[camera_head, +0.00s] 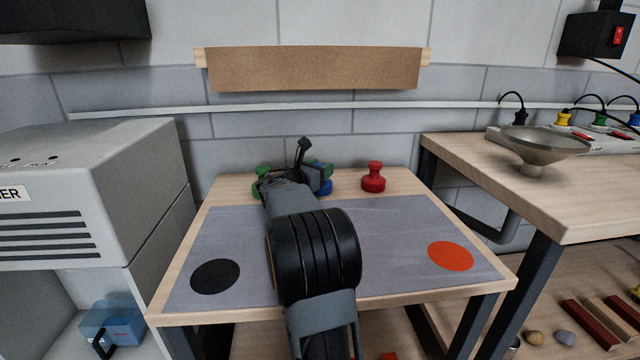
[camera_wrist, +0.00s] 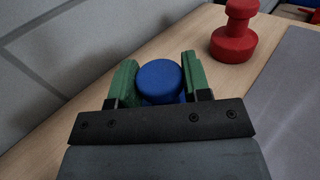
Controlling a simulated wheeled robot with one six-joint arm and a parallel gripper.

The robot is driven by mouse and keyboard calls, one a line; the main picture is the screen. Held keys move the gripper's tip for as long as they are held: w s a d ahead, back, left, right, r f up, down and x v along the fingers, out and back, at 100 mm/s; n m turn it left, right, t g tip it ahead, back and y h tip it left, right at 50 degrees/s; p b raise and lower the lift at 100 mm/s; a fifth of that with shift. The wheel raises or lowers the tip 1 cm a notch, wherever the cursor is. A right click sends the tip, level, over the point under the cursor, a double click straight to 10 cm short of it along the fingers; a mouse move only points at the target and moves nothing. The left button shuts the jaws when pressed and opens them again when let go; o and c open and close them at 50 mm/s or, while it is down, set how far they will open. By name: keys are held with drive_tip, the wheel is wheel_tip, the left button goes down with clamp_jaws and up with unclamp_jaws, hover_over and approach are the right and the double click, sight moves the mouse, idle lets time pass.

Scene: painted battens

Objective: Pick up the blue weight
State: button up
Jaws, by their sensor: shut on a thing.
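The blue weight (camera_wrist: 160,82) shows its round knob between the two green jaws of my gripper (camera_wrist: 158,80) in the wrist view. The jaws are shut on it, one at each side. The lower part of the weight is mostly hidden behind the dark gripper bar. In the head view a bit of the blue weight (camera_head: 324,187) shows at the back of the table, mostly covered by my arm. My gripper (camera_head: 292,175) is partly hidden by my wrist there. I cannot tell whether the weight touches the table.
A red weight (camera_head: 373,177) stands to the right on the table (camera_head: 225,186); the wrist view shows it too (camera_wrist: 234,34). A grey mat (camera_head: 390,225) with a black disc (camera_head: 215,276) and an orange disc (camera_head: 450,256) lies in front. A wall is close behind.

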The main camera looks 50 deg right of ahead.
clamp_jaws()
drive_tip(key=shift+r, duration=0.1)
drive_tip(key=shift+r, duration=0.1)
